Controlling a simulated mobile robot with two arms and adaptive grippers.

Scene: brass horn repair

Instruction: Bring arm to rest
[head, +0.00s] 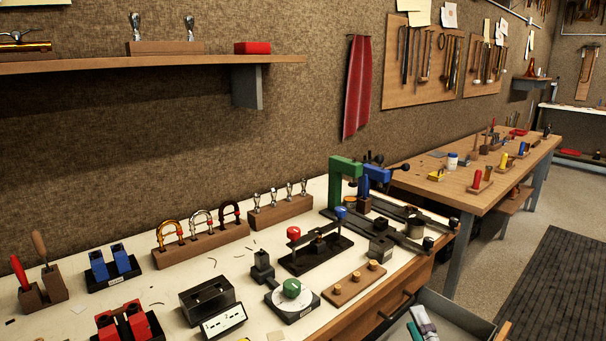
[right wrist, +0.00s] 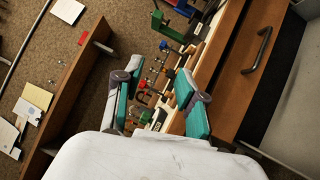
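My right gripper (right wrist: 158,78) shows in the right wrist view with its two teal-and-grey fingers spread apart. It is open, and nothing is seen between the fingers. The workbench and its tools lie beyond the fingers. In the head view only a small teal-and-grey part of my right gripper (head: 418,328) shows at the bottom edge, in front of the open drawer (head: 462,318). My left gripper is in neither view.
The cream-topped bench (head: 222,266) carries a green-and-blue vise (head: 345,172), a row of padlock-like shackles (head: 200,222) and several small fixtures. A shelf (head: 150,64) hangs above. A second wooden table (head: 450,190) stands farther right. Floor beside a dark mat (head: 555,285) is clear.

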